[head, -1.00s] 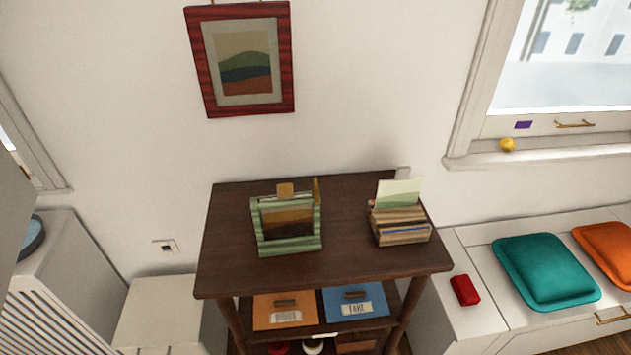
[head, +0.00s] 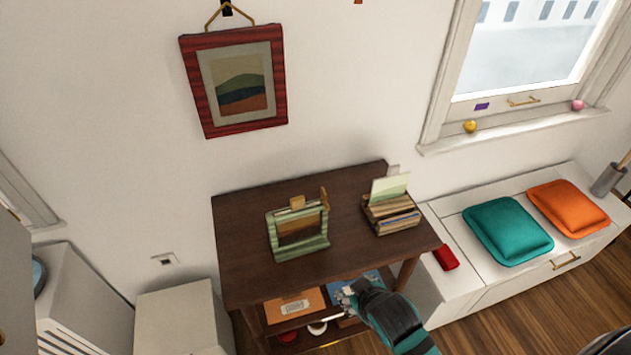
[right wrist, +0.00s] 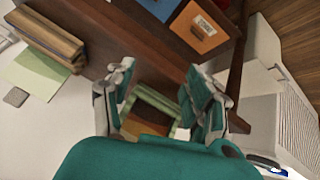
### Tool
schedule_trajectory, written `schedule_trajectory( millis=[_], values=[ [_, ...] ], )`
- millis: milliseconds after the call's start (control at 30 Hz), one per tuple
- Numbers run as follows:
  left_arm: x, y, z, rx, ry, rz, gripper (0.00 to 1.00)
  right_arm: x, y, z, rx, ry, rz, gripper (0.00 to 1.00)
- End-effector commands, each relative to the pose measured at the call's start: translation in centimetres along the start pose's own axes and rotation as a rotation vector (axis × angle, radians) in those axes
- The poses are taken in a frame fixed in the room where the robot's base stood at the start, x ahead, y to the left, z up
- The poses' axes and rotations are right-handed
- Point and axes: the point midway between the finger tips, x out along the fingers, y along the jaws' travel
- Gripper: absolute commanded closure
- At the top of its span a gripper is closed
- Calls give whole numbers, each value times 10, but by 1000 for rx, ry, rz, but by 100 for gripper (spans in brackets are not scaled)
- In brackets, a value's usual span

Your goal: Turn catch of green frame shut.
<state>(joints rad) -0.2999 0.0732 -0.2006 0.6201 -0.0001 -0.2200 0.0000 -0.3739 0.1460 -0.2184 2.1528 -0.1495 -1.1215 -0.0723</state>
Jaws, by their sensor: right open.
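The green frame (head: 272,236) stands upright on the dark wooden table, with a brown picture inside. A tan tab (head: 297,202) sits on its top edge. An upright brass-coloured piece, apparently the catch (head: 323,196), stands at its top right corner. My right gripper (head: 349,288) is in front of the table's front edge, low and to the right of the frame, apart from it. In the right wrist view its open fingers (right wrist: 162,98) have the green frame (right wrist: 152,97) between them in the picture, farther off. The catch cannot be made out there. My left gripper is not in view.
A wooden letter holder (head: 390,215) with cards stands right of the frame on the table (head: 245,265). An orange box (head: 293,305) is on the shelf below. A red-framed picture (head: 281,85) hangs above. The table around the green frame is clear.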

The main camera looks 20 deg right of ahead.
Motion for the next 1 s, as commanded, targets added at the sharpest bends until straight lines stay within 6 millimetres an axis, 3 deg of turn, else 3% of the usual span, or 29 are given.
schedule_trajectory(
  millis=[33,167,267,367,400,500,600,667,733,767,867,967,1000],
  values=[
    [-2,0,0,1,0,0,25,0,9,-33,-51,89,38,46],
    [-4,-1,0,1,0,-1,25,-6,23,-121,-217,344,150,46],
    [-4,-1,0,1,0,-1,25,-25,27,-205,-401,596,268,46],
    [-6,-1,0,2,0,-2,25,-67,13,-296,-662,905,420,46],
    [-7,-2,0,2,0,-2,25,-90,1,-330,-787,1039,488,46],
    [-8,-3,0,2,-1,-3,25,-146,-44,-388,-1137,1363,657,46],
    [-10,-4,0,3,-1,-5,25,-186,-98,-409,-1530,1656,801,46],
    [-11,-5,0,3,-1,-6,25,-196,-125,-406,-1790,1806,866,46],
    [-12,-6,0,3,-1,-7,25,-192,-147,-393,-2120,1952,902,46],
    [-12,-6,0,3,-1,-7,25,-186,-151,-386,2245,-1981,-893,46],
    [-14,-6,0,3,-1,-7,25,-154,-137,-360,2103,-1572,-597,46],
    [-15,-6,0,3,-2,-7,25,-119,-81,-342,1983,-1217,-286,46],
    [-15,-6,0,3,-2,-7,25,-110,-51,-337,1945,-1097,-166,46]
  ],
)
